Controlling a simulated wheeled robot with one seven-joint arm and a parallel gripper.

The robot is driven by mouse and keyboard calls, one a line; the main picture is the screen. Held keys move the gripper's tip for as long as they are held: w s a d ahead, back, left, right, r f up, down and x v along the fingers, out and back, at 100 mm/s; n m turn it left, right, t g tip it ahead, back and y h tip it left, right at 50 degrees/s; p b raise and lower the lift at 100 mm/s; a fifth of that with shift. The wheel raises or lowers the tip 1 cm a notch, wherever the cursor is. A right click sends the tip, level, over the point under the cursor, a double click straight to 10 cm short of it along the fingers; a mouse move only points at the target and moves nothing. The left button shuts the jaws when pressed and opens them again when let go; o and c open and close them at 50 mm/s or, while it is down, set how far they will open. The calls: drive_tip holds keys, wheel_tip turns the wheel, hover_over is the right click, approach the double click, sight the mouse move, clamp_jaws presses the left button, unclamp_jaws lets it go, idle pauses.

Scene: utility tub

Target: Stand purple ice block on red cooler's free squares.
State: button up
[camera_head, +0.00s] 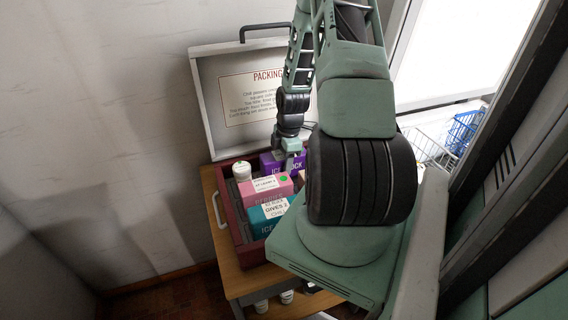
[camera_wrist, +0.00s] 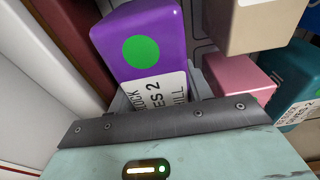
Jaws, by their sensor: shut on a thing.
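The purple ice block (camera_head: 268,163) is at the back of the red cooler (camera_head: 235,226), below the open lid. My gripper (camera_head: 290,160) is shut on the block at its right end in the head view. In the wrist view the purple block (camera_wrist: 150,30) shows a green dot and a white label, just beyond my gripper's dark edge. The block looks roughly upright inside the cooler wall (camera_wrist: 85,35). I cannot tell whether its base touches the cooler's floor. My fingertips are mostly hidden in the wrist view.
A pink block (camera_head: 266,194) and a teal block (camera_head: 267,219) stand in front of the purple one. A white-lidded jar (camera_head: 242,170) is at the left. A tan item (camera_wrist: 245,25) is close beside the purple block. The raised lid (camera_head: 208,100) stands behind.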

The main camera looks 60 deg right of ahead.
drive_tip(key=shift+f, duration=0.4)
drive_tip(key=o, duration=1.1)
drive_tip(key=shift+f, duration=0.15)
drive_tip(key=shift+c, duration=0.2)
